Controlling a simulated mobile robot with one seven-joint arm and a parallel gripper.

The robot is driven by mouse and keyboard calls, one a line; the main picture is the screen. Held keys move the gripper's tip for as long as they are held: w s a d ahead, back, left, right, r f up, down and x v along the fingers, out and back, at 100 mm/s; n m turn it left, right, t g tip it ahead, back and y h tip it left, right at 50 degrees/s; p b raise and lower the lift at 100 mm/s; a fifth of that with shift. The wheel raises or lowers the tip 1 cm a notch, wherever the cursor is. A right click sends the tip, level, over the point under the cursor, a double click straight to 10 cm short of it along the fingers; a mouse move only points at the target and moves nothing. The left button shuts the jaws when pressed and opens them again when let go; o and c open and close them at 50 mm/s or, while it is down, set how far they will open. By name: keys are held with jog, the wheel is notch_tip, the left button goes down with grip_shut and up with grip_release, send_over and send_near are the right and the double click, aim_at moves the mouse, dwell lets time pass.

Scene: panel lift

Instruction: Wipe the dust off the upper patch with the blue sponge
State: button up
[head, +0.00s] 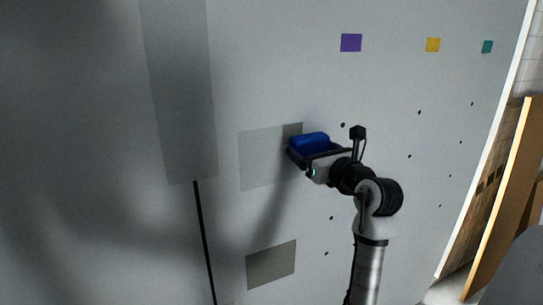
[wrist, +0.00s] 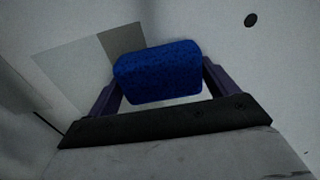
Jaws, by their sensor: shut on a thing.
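The blue sponge (head: 310,141) is held between the fingers of my gripper (head: 318,153), which is shut on it. The sponge also fills the middle of the wrist view (wrist: 157,72), with a dark finger on each side. The upper patch (head: 262,160) is a grey rectangle on the pale wall panel. Most of it is light grey, with a darker grey block (head: 292,129) at its top right corner. The sponge is at the patch's right side, just below and right of that block, and covers part of the patch. Whether it touches the panel I cannot tell.
A darker lower patch (head: 271,265) is below on the panel (head: 420,200). Small dark dots lie right of my gripper. Wooden boards (head: 505,200) stand beyond the panel's right edge.

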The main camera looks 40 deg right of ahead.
jog(key=shift+s+d, duration=0.1)
jog(key=shift+d, duration=0.6)
jog(key=w+a, duration=0.1)
jog(key=a, duration=0.5)
jog(key=shift+w, duration=0.15)
jog(key=v, duration=0.7)
dwell(0.4)
